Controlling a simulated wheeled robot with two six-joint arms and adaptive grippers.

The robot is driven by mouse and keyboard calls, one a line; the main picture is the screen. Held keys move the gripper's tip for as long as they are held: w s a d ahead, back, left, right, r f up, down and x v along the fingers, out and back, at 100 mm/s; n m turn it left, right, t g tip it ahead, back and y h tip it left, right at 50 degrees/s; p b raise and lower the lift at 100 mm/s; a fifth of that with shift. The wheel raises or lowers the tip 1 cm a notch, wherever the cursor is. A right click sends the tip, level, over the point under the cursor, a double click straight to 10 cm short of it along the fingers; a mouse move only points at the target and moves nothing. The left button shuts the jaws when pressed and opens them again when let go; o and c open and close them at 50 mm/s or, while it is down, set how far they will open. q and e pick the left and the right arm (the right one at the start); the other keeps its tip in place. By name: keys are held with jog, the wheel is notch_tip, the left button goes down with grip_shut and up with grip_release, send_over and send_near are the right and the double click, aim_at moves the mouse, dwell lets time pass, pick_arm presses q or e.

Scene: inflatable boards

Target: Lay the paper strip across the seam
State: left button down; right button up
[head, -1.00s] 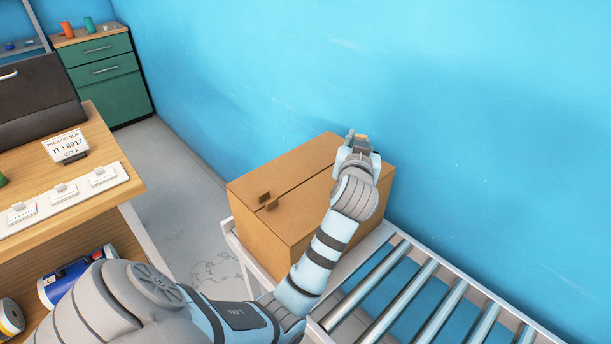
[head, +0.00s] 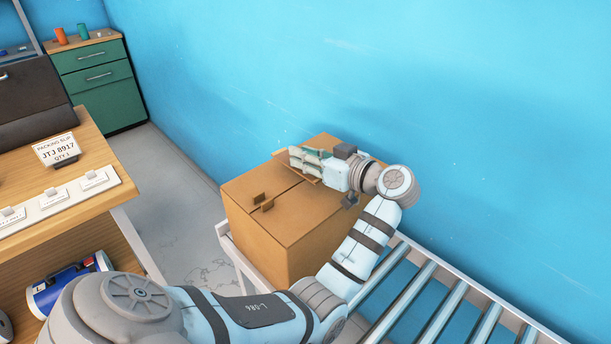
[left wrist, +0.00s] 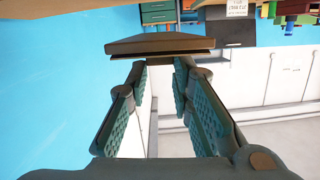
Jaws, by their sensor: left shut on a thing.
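A closed brown cardboard box (head: 285,228) stands at the left end of the roller conveyor. Its top seam runs from two small brown tabs (head: 261,202) at the near left edge toward the far right. My left gripper (head: 304,163) is over the far part of the box top, pointing left. It is shut on a brown paper strip (head: 311,181), which shows as a thin edge low over the lid; I cannot tell whether it touches. In the left wrist view the strip (left wrist: 160,44) lies crosswise at the fingertips. My right gripper is not in view.
A wooden bench (head: 105,150) with a packing slip (head: 56,149) stands at the left. A green drawer cabinet (head: 98,80) is at the back. The blue wall (head: 450,90) rises close behind the box. Bare rollers (head: 440,290) extend to the right.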

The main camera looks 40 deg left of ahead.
aim_at(306, 185)
pick_arm(q)
notch_tip(306, 185, down, 5)
jog(key=shift+r+b, duration=0.1)
jog(key=shift+b, duration=0.2)
jog(key=c, duration=1.4)
grip_release()
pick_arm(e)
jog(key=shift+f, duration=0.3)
